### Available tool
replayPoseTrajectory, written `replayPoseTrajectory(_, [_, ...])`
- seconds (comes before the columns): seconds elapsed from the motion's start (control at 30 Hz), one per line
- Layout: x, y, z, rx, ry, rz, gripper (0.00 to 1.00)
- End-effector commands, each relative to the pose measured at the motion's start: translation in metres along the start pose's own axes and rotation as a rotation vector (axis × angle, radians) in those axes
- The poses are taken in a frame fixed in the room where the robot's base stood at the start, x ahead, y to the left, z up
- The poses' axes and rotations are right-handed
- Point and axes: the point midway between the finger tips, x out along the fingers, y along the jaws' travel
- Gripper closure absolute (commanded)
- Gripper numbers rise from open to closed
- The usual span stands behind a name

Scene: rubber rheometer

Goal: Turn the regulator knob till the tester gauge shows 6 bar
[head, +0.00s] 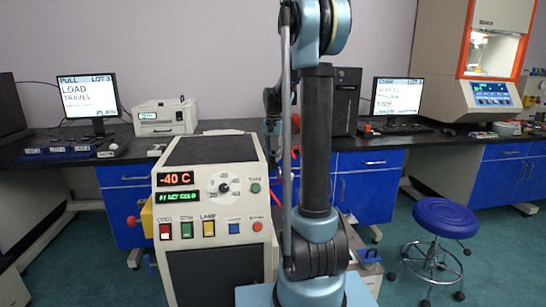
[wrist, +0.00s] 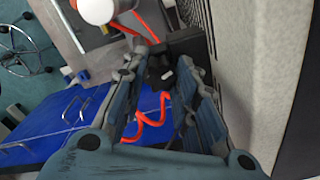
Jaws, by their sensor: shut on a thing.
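In the wrist view my gripper (wrist: 163,82) has its two fingers on either side of a black knob (wrist: 156,68) with a small pale mark on it. I take this to be the regulator knob, and the fingers are shut on it. A white round-ended part (wrist: 97,9), with red just below it, shows at the top of the wrist view. No gauge dial or needle can be read in either view. In the head view my arm hides the regulator, and only part of the wrist shows beside the arm.
A red coiled hose (wrist: 152,128) runs below the knob, close to the fingers. A pale cabinet wall (wrist: 250,60) stands close on the right in the wrist view. In the head view a beige console (head: 212,240) reads -40 C. A blue stool (head: 446,219) stands at right.

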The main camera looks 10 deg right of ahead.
Motion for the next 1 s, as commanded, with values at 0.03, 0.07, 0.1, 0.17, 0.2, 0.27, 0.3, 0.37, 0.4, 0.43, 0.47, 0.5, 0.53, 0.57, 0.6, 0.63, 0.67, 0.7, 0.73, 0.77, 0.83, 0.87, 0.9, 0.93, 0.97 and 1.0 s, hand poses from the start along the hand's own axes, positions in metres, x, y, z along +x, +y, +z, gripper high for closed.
replayPoseTrajectory(0.03, [0.000,-0.001,0.000,-0.001,0.000,-0.002,0.97])
replayPoseTrajectory(0.07, [0.000,-0.001,0.000,-0.001,0.000,-0.002,0.97])
replayPoseTrajectory(0.1, [0.000,-0.001,0.000,-0.001,0.000,-0.002,0.97])
replayPoseTrajectory(0.17, [0.000,-0.001,0.000,-0.002,0.000,-0.002,0.66])
replayPoseTrajectory(0.2, [0.000,-0.001,0.000,-0.002,0.000,-0.002,0.57])
replayPoseTrajectory(0.27, [0.000,-0.001,0.000,-0.002,0.000,-0.002,0.52])
replayPoseTrajectory(0.3, [0.000,-0.001,0.000,-0.002,0.000,-0.002,0.52])
replayPoseTrajectory(0.37, [0.000,-0.001,0.000,-0.001,0.000,-0.002,0.52])
replayPoseTrajectory(0.4, [0.000,-0.001,0.000,-0.001,0.000,-0.001,0.52])
replayPoseTrajectory(0.43, [0.000,-0.001,0.000,-0.001,0.000,-0.001,0.52])
replayPoseTrajectory(0.47, [0.000,-0.001,0.000,-0.001,0.000,-0.001,0.52])
replayPoseTrajectory(0.5, [0.000,-0.001,0.000,-0.001,0.000,-0.001,0.52])
replayPoseTrajectory(0.53, [0.000,-0.001,0.000,-0.001,0.000,-0.001,0.52])
replayPoseTrajectory(0.57, [-0.001,-0.001,0.000,-0.001,0.000,-0.001,0.52])
replayPoseTrajectory(0.6, [-0.002,-0.001,0.000,-0.001,0.000,-0.001,0.52])
replayPoseTrajectory(0.63, [-0.003,0.000,0.000,-0.001,0.000,-0.001,0.52])
replayPoseTrajectory(0.67, [-0.004,0.000,0.000,-0.001,0.000,-0.001,0.52])
replayPoseTrajectory(0.7, [-0.008,0.000,0.000,-0.001,0.000,-0.001,0.52])
replayPoseTrajectory(0.73, [-0.011,0.000,0.000,-0.001,0.000,-0.001,0.52])
replayPoseTrajectory(0.77, [-0.015,0.000,0.000,-0.001,0.000,-0.001,0.52])
replayPoseTrajectory(0.83, [-0.025,-0.001,0.000,-0.001,0.000,-0.001,0.52])
replayPoseTrajectory(0.87, [-0.030,-0.001,0.000,-0.001,0.000,-0.001,0.52])
replayPoseTrajectory(0.9, [-0.037,-0.001,0.000,-0.001,0.000,-0.001,0.52])
replayPoseTrajectory(0.93, [-0.043,-0.001,0.000,-0.001,0.000,-0.001,0.52])
replayPoseTrajectory(0.97, [-0.049,-0.001,0.000,-0.001,-0.001,-0.001,0.52])
replayPoseTrajectory(1.0, [-0.056,-0.001,0.000,-0.001,-0.001,-0.001,0.52])
